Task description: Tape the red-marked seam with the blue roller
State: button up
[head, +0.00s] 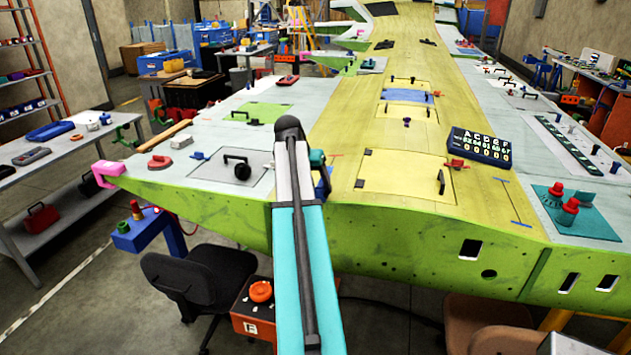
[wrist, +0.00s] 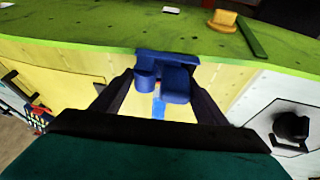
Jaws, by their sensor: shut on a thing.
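The blue roller (wrist: 176,85) is held between the two dark fingers of my gripper (wrist: 161,82) in the wrist view. In the head view, part of the roller (head: 323,183) shows just right of my arm, low over the yellow wing skin near its front edge. A short blue strip (wrist: 158,106) shows below the roller between the fingers. I cannot tell if the roller touches the skin. A small red mark (head: 367,152) lies on the yellow skin right of my gripper; most of its seam is hidden by my arm. A blue line with end bars (head: 511,202) lies farther right.
A dark board with letters (head: 481,146) lies on the wing, and red cups stand on a teal mat (head: 577,215) at right. A black-handled grey panel (head: 233,172) is left of my arm. A black chair (head: 200,275) stands below the wing edge.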

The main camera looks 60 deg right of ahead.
dwell(0.3)
jog(key=shift+s+a+f, duration=0.1)
jog(key=shift+s+a, duration=0.2)
jog(key=shift+a, duration=0.55)
jog(key=shift+s+a, duration=0.25)
jog(key=shift+a, duration=0.55)
jog(key=shift+p, duration=0.3)
notch_tip(320, 180, up, 6)
jog(key=w+p, duration=0.1)
jog(key=p, duration=0.2)
jog(key=shift+a, duration=0.1)
jog(key=shift+w+r+p, duration=0.2)
jog(key=shift+r+p, duration=0.25)
jog(key=shift+r, duration=1.05)
